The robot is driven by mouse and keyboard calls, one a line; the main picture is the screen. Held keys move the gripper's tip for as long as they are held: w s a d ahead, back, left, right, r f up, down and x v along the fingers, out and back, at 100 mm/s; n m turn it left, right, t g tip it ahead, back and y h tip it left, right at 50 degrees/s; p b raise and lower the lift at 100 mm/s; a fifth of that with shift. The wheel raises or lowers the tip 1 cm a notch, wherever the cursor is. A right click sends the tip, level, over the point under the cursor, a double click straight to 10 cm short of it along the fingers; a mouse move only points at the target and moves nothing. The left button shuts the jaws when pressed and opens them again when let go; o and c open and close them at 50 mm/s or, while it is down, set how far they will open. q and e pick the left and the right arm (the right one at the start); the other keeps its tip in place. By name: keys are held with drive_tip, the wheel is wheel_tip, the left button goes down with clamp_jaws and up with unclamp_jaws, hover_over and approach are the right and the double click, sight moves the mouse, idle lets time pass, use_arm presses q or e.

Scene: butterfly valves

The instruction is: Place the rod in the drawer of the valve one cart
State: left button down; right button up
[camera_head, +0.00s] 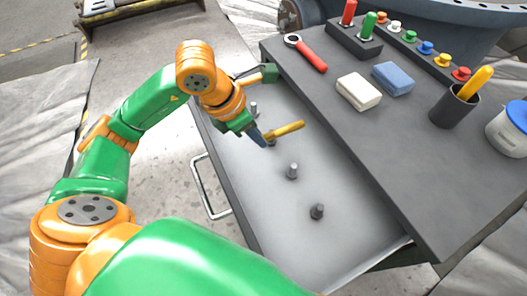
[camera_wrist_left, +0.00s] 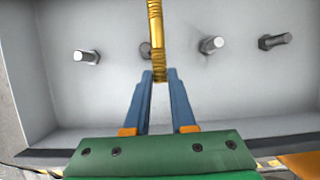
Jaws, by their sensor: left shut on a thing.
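The rod is a yellow, ridged bar (camera_head: 286,130), held out from my left gripper (camera_head: 261,138) over the open drawer (camera_head: 262,190) of the dark grey cart. In the left wrist view my left gripper (camera_wrist_left: 160,80) has its blue fingers shut on the end of the rod (camera_wrist_left: 156,35), which points up the picture. The drawer's pale floor (camera_wrist_left: 110,95) lies behind it. Whether the rod touches the drawer floor cannot be told. My right gripper is not seen.
The cart top (camera_head: 400,150) overhangs the drawer's right side. It carries a red-handled wrench (camera_head: 308,54), a white block (camera_head: 358,92), a blue block (camera_head: 393,78), a dark cup (camera_head: 455,107) and a row of coloured knobs.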

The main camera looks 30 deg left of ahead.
sight(267, 157)
use_arm(q)
drive_tip(key=f, duration=0.2)
drive_tip(key=d+f+b, duration=0.1)
drive_tip(key=f, duration=0.1)
drive_tip(key=shift+s+d+f, duration=0.2)
drive_tip(key=shift+f, duration=0.2)
drive_tip(key=c, duration=0.8)
unclamp_jaws()
drive_tip(key=shift+o, duration=0.2)
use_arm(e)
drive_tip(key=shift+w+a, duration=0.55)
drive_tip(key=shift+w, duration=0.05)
use_arm(q)
drive_tip(key=p+v, duration=0.3)
drive_tip(key=v, duration=0.9)
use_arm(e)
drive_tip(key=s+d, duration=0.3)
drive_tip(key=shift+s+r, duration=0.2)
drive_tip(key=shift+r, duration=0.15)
